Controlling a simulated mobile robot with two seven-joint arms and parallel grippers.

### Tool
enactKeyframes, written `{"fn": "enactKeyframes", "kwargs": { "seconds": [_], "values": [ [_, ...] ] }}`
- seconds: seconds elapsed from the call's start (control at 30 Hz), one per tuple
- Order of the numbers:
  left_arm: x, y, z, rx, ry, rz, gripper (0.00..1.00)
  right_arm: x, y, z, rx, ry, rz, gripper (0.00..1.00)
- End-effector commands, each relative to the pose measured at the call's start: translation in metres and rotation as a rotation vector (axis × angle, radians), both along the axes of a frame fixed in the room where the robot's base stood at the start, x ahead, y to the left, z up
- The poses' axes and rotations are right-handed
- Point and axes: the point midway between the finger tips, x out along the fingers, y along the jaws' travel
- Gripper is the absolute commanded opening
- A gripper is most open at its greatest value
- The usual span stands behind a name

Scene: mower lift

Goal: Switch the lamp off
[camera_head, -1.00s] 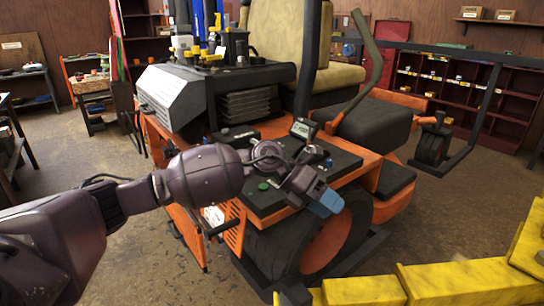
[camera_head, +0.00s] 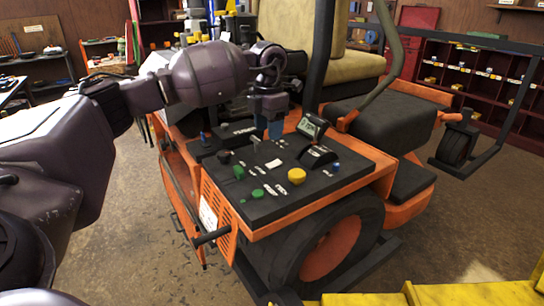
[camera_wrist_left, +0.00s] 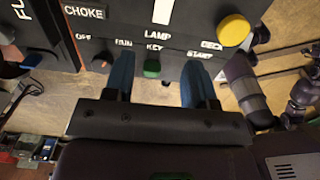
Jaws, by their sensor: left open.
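The mower's black control panel (camera_head: 290,205) carries the controls. A white, switch-like piece (camera_head: 274,163) lies in its middle. In the left wrist view the white piece (camera_wrist_left: 160,10) is beside the LAMP lettering (camera_wrist_left: 162,36); whether it is on or off I cannot tell. My left gripper (camera_head: 274,130) points down over the panel's back edge, behind the white piece. In the left wrist view the gripper (camera_wrist_left: 159,82) has its two blue fingers apart with nothing held. A green knob (camera_wrist_left: 152,68) shows between them, near the KEY lettering. My right gripper is not seen.
A yellow knob (camera_head: 297,175), a green knob (camera_head: 257,193) and a small tilted display (camera_head: 312,126) stand close to the white piece. The black seat (camera_head: 372,128) and an upright lever are to the right. A yellow frame (camera_head: 440,292) lies at lower right.

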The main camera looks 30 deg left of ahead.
Motion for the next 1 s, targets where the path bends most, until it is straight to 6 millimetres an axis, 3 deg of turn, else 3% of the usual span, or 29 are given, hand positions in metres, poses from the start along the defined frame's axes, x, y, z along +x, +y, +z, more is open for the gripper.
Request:
{"fn": "enactKeyframes", "kwargs": {
  "seconds": [0.17, 0.5, 0.7, 1.0],
  "values": [
    [-0.001, -0.001, -0.031, -0.001, 0.006, -0.002, 0.51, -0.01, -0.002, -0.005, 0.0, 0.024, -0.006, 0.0],
    [-0.001, -0.001, -0.081, -0.003, 0.003, -0.002, 0.51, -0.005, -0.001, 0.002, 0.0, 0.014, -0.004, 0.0],
    [0.0, -0.001, -0.093, -0.001, 0.002, -0.002, 0.51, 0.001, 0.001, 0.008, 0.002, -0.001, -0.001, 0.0],
    [0.0, -0.001, -0.095, -0.002, 0.002, -0.002, 0.51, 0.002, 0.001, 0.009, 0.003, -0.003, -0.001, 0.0]
  ]
}}
